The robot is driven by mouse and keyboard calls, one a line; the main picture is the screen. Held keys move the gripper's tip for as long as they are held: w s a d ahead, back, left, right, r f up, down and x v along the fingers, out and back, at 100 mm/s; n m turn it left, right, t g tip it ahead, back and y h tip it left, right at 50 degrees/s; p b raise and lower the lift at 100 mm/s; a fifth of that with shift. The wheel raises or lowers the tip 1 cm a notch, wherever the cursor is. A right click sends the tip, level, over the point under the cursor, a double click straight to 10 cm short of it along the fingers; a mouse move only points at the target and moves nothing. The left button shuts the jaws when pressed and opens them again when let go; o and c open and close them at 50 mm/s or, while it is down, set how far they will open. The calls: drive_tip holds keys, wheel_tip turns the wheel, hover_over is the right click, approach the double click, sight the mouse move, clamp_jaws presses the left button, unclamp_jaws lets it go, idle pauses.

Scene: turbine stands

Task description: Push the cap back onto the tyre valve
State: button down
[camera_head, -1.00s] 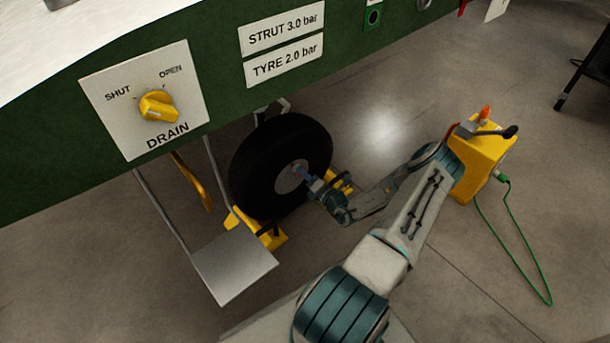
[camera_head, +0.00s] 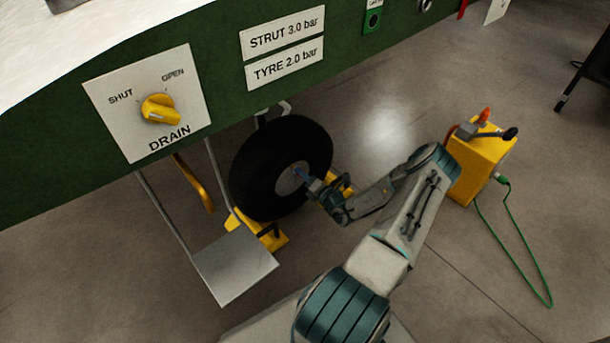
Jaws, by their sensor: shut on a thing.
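The black tyre (camera_head: 262,160) stands under the green body, with its grey hub (camera_head: 288,182) facing right. The tyre valve is also hidden behind the fingertips. I cannot tell whether the cap touches the valve.
Yellow chocks (camera_head: 268,238) sit at the wheel. A grey metal plate (camera_head: 236,268) hangs in front. A yellow box (camera_head: 478,165) with a green cable stands on the right. The green panel (camera_head: 225,120) with a yellow drain knob (camera_head: 160,109) overhangs the wheel.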

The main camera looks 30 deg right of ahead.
drive_tip(key=c, duration=1.2)
unclamp_jaws()
drive_tip(key=shift+w+a+r, duration=0.1)
drive_tip(key=shift+w, duration=0.25)
drive_tip(key=shift+s, duration=0.1)
drive_tip(key=shift+c, duration=1)
drive_tip(key=o, duration=0.4)
drive_tip(key=shift+s+p, duration=0.35)
drive_tip(key=shift+s, duration=0.25)
drive_tip(key=shift+o, duration=0.2)
drive_tip(key=s+d+p, duration=0.1)
drive_tip(key=s, duration=0.5)
